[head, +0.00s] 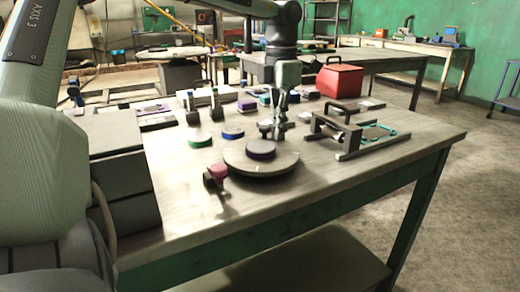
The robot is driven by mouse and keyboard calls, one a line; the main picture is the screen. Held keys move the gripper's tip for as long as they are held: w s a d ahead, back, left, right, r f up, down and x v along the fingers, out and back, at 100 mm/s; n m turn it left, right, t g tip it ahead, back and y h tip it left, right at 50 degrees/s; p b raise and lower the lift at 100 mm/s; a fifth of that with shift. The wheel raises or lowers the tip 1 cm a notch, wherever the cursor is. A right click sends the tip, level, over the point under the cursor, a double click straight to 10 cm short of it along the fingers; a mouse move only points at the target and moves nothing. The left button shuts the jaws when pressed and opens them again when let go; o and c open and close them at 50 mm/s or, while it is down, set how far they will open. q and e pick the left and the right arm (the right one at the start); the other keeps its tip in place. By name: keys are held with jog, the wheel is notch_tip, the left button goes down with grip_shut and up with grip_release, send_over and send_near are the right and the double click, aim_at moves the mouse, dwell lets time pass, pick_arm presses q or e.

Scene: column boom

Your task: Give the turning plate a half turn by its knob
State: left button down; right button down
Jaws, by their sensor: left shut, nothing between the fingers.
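The turning plate (278,164) is a round, light disc lying on the workbench, with a small pale mark near its front left edge. My left gripper (272,136) points down at the plate's far side, just behind the purple piece. It is shut and empty. I cannot tell whether it touches the plate. My right gripper is out of view.
A dark frame with a handle (337,130) stands right of the plate. Green (199,141) and blue (233,132) discs lie behind left. A red box (340,81) stands farther back. The bench's front right (350,180) is clear.

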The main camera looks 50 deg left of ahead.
pick_arm(q)
jog(key=shift+d, duration=0.2)
jog(key=shift+w+d, duration=0.1)
jog(key=shift+d, duration=0.3)
notch_tip(320, 180, up, 6)
jog(key=p, duration=0.4)
jog(key=shift+r, duration=0.15)
jog(key=shift+r+p, duration=0.5)
jog(key=shift+r, duration=0.85)
